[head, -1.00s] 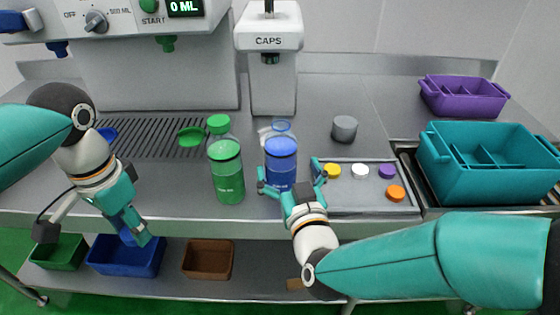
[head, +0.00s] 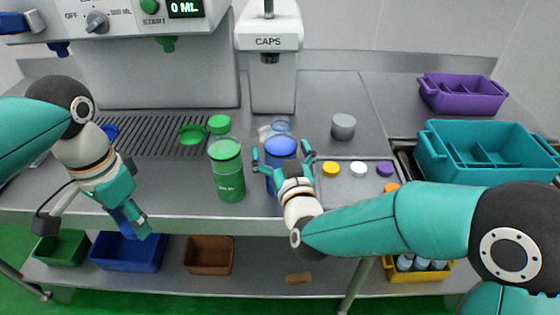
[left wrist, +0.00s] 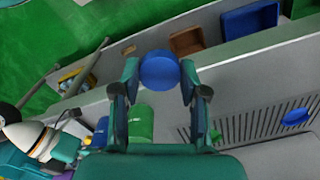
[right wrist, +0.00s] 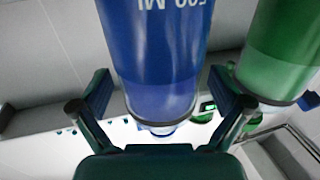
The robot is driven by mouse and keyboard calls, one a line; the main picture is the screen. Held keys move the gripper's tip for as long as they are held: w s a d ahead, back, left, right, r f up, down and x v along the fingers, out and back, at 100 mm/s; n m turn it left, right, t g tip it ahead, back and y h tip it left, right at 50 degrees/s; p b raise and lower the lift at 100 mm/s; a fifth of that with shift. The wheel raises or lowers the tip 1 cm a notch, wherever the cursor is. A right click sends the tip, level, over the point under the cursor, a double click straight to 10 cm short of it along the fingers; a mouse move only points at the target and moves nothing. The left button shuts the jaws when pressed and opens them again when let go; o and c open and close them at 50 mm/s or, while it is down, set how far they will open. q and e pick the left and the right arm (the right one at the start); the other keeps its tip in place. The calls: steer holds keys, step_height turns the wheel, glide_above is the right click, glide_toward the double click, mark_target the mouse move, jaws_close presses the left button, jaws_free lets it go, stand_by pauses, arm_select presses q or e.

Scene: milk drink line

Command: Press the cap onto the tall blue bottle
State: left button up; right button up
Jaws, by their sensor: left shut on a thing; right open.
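The tall blue bottle (head: 281,146) stands on the counter, blue below with a clear, uncapped neck on top. It also shows in the right wrist view (right wrist: 162,60), upside down in the picture. My right gripper (head: 282,152) is open, its fingers spread on either side of the bottle; I cannot tell whether they touch it. My left gripper (head: 138,230) is shut on a round blue cap (left wrist: 159,70) and is held out in front of the counter, well to the left of the bottle. In the head view the cap is hard to make out.
A capped green bottle (head: 228,178) stands close left of the blue one. A tray (head: 345,190) with several caps lies right, a grey cylinder (head: 344,127) behind it. The CAPS machine (head: 270,70) stands behind. A teal crate (head: 487,165) is at right. Bins sit on the lower shelf.

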steer(key=shift+c, duration=0.3)
steer(key=c, duration=1.6)
steer(key=shift+r, duration=0.1)
steer(key=shift+c, duration=0.6)
steer(key=shift+r, duration=0.1)
